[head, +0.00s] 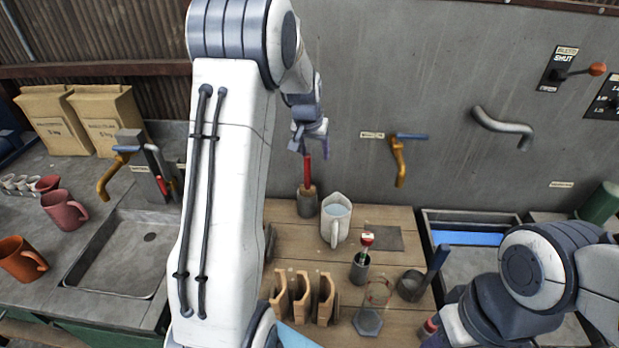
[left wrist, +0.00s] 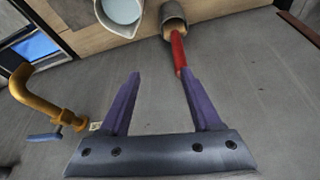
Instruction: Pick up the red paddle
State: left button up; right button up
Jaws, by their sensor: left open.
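The red paddle (head: 308,172) stands upright in a brown-grey cup (head: 307,201) at the back of the wooden table, near the wall. In the left wrist view the paddle (left wrist: 178,52) sticks out of the cup (left wrist: 173,20), and its end lies close to the tip of the right-hand finger. My left gripper (head: 310,145) is above the paddle in the head view. Its purple fingers (left wrist: 160,78) are open, with nothing seen between them. My right arm shows at the lower right, but its jaws cannot be made out.
A white pitcher (head: 335,220) of pale liquid stands right beside the cup. A dark cup with a red-topped tool (head: 366,240), wooden holders (head: 302,296) and a grey ladle cup (head: 412,284) stand nearer. A brass tap (head: 398,160) juts from the wall at right. Sinks lie either side.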

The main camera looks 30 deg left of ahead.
aim_at(306, 160)
pick_arm(q)
jog(key=shift+n, duration=0.3)
jog(key=a+f, duration=0.1)
jog(key=w+a+f+p, duration=0.1)
jog(key=a+f, duration=0.1)
jog(key=w+a+f, duration=0.1)
jog(key=shift+a+f+p, duration=0.15)
jog(key=shift+p, duration=0.2)
jog(key=shift+w+f+y, duration=0.1)
jog(key=shift+f+y, duration=0.2)
jog(key=shift+w+f+p, duration=0.15)
jog(key=shift+f+p, duration=0.3)
jog(key=shift+p, duration=0.1)
jog(key=p+x, duration=0.2)
jog(key=x, duration=0.2)
jog(key=shift+w+f, duration=0.1)
jog(key=shift+f, duration=0.15)
grip_shut()
